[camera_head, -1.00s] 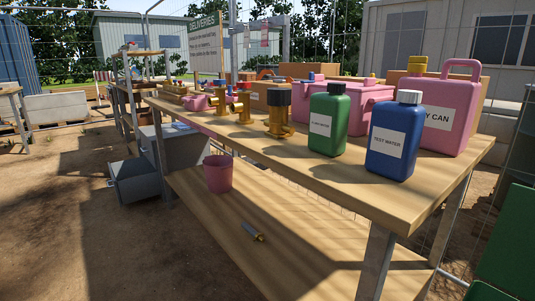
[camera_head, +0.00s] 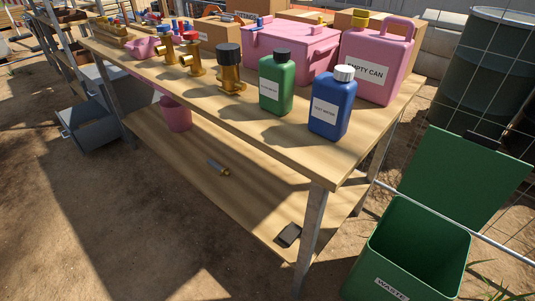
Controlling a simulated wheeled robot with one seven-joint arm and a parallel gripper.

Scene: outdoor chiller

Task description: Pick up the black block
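A small flat black block (camera_head: 289,235) lies on the lower wooden shelf (camera_head: 240,206) of the table, near its front right end, just left of the metal table leg. Nothing covers it in the head view. My gripper is not in view, so its distance from the block cannot be told.
The table top (camera_head: 300,145) above carries a green bottle (camera_head: 276,85), a blue bottle (camera_head: 331,105), a pink can (camera_head: 377,65) and brass valves. A metal leg (camera_head: 311,235) stands beside the block. A green waste bin (camera_head: 415,250) with raised lid stands right. A pink bucket (camera_head: 176,114) and a small tool (camera_head: 218,168) share the shelf.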

